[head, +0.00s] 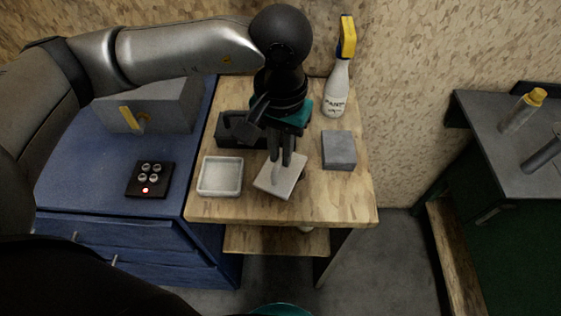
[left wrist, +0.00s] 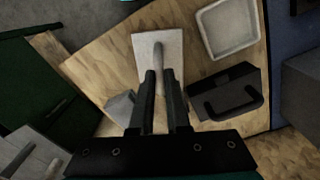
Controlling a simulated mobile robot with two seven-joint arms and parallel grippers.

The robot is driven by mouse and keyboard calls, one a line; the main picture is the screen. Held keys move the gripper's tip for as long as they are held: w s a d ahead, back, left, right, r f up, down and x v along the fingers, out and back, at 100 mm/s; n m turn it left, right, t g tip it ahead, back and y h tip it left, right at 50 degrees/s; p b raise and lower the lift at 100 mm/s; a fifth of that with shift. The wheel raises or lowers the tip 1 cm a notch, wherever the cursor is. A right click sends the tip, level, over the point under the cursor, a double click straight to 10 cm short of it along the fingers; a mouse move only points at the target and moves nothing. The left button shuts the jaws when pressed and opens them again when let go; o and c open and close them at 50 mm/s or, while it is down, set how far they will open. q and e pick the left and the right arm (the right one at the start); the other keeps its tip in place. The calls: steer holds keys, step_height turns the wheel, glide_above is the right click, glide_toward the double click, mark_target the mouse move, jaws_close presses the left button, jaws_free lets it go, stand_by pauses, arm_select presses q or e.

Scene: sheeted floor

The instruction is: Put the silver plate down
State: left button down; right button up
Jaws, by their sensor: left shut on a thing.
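The silver plate (head: 287,185) is a pale, flat rectangle with a rounded upright handle in its middle. It is at the front middle of the wooden table, and it also shows in the left wrist view (left wrist: 174,42). My left gripper (head: 280,160) comes down from above, its two dark fingers shut on the plate's handle. In the left wrist view my left gripper (left wrist: 160,78) covers the near end of the handle. A dark shadow shows at the plate's right edge; I cannot tell whether its underside touches the table. My right gripper is not in view.
On the wooden table (head: 350,195), a pale square tray (head: 220,190) is left of the plate, a grey block (head: 338,150) right, a black handled item (head: 228,128) behind. A spray bottle (head: 337,90) stands at the back. Bare wood shows at the front right.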

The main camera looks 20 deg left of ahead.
mark_target(281, 170)
arm_select(q)
step_height(281, 170, down, 4)
steer(key=shift+r, duration=0.15)
steer(key=c, duration=1.4)
jaws_free()
steer(key=shift+f+b, duration=0.2)
steer(key=shift+b, duration=0.15)
steer(key=o, duration=0.5)
steer(key=shift+r, duration=0.1)
steer(key=shift+r+p, duration=0.3)
steer(key=shift+r, duration=0.15)
step_height(281, 170, up, 11)
steer(key=shift+r, duration=0.2)
